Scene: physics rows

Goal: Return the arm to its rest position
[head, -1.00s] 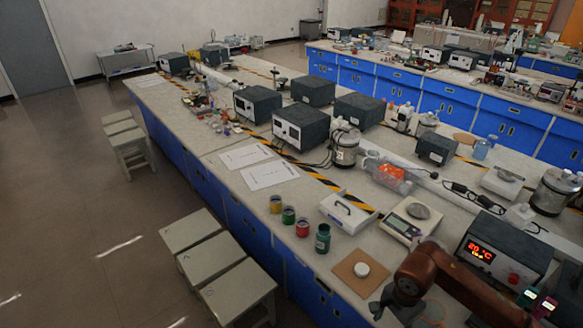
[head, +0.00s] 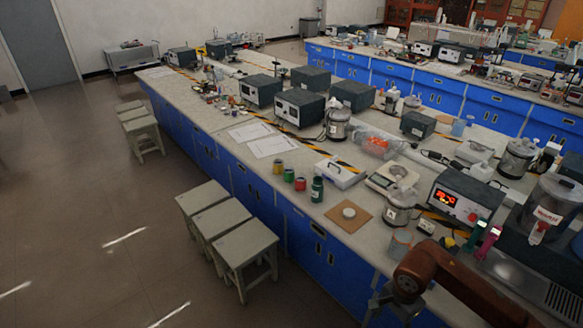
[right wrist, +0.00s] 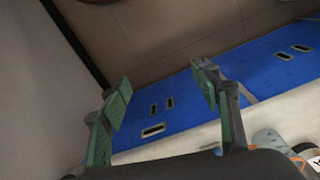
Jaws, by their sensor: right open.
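My right arm (head: 455,275), with its reddish-brown link, comes in at the lower right of the head view. Its gripper (head: 385,300) is in front of the bench's blue side, near the front edge, and only partly shows. In the right wrist view the two green-padded fingers (right wrist: 163,92) stand wide apart with nothing between them. Beyond them are the blue cabinet front (right wrist: 180,108) and the floor. My left gripper is not in view.
The bench top (head: 222,155) carries a brown square mat (head: 337,222) with a white disc, small jars (head: 300,184), a green bottle (head: 317,189), a metal pot (head: 400,212) and a heater (head: 460,200) with a red display. Stools (head: 245,243) stand before it. The floor at left is clear.

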